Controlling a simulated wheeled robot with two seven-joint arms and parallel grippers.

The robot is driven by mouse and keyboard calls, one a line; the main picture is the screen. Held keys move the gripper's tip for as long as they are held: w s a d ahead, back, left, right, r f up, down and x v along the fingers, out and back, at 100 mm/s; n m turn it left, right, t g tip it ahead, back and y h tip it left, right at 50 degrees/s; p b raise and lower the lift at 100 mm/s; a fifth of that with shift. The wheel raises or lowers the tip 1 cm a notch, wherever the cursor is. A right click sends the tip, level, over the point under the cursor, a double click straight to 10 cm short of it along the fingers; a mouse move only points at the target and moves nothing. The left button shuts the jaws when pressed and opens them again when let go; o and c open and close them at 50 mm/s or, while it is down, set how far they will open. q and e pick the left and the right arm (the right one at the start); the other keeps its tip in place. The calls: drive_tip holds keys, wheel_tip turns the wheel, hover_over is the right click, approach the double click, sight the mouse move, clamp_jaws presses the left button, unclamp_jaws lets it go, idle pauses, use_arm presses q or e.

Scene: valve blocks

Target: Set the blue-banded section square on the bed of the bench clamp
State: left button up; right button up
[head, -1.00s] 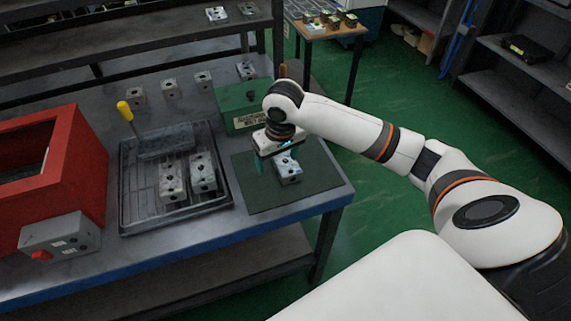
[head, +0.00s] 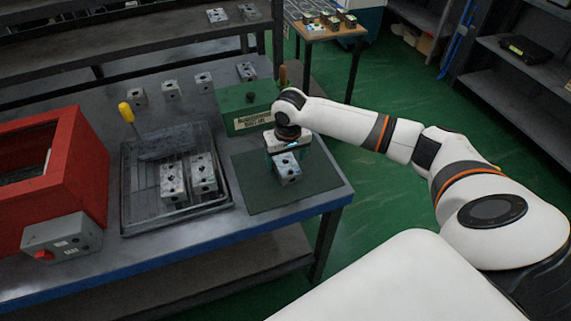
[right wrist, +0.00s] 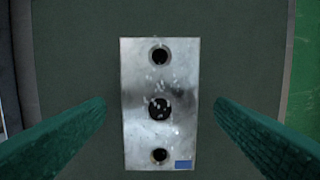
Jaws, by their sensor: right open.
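A pale metal block (head: 289,168) with several dark holes, the likely blue-banded section, rests on the dark green mat (head: 252,194). In the right wrist view the block (right wrist: 140,130) lies lengthwise with a small blue patch at its lower right corner. My right gripper (head: 285,150) is over the block, pointing down. Its teal fingers are open, one on each side of the block, with visible gaps to it. A yellow-handled lever (head: 126,113) rises at a grey piece in the black tray (head: 222,170); I cannot tell if this is the bench clamp. My left gripper is not in view.
Two similar blocks (head: 172,182) stand in the black tray. A red housing (head: 85,160) with a grey switch box (head: 62,236) stands at left. A green box (head: 243,108) is behind the mat, with several small blocks along the bench back. The mat's front is clear.

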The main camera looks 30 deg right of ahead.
drive_tip(key=shift+w+f, duration=0.15)
drive_tip(key=shift+f, duration=1.1)
drive_tip(key=c, duration=1.1)
drive_tip(key=shift+d, duration=0.1)
drive_tip(key=c, duration=0.4)
drive_tip(key=shift+r, duration=0.2)
